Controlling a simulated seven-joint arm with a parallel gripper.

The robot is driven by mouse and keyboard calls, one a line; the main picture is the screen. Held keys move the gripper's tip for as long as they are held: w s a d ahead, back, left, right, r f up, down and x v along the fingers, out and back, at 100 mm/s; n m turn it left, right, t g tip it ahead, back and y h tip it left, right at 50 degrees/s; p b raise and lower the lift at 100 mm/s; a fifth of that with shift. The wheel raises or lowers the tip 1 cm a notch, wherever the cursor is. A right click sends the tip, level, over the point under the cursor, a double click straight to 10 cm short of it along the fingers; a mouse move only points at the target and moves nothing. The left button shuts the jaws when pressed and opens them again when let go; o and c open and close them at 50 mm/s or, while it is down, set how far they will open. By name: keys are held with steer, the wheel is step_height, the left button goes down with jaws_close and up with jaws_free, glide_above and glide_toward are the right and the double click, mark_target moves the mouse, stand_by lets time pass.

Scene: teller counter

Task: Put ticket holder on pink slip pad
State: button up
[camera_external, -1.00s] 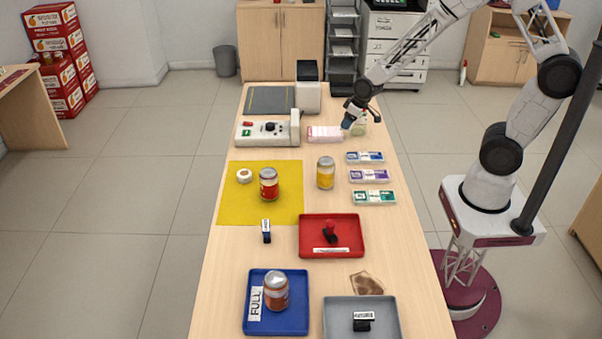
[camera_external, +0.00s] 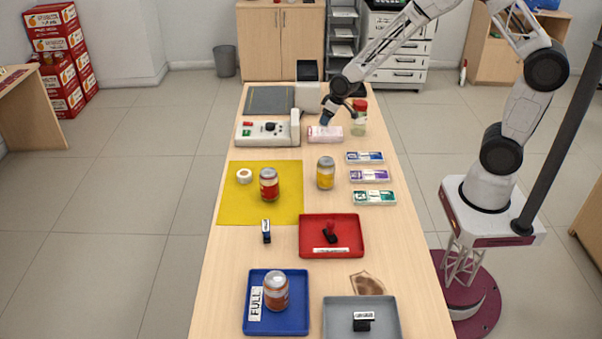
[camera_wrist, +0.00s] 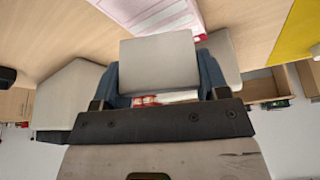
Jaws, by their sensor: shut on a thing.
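The pink slip pad (camera_external: 325,133) lies flat toward the far end of the counter, right of the beige machine. It also shows at the top of the wrist view (camera_wrist: 160,14), white with pink edges. My gripper (camera_external: 326,119) is over the pad's far edge in the outside view. Its dark blue fingers are shut on a pale grey, flat-faced thing (camera_wrist: 160,66), which I take to be the ticket holder. It fills the space between the fingers in the wrist view. Whether it touches the pad cannot be told.
A red-lidded jar (camera_external: 359,118) stands close right of the pad. The beige machine (camera_external: 268,132) is close left. Slip boxes (camera_external: 365,157), a yellow-labelled jar (camera_external: 325,173) and a yellow mat (camera_external: 235,208) lie nearer, with trays at the near end.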

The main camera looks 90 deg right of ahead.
steer(key=shift+f, duration=1.75)
steer(key=shift+f, duration=0.15)
steer(key=o, duration=0.9)
steer(key=v, duration=1.2)
steer(key=shift+a+r, duration=0.1)
steer(key=shift+r, duration=0.15)
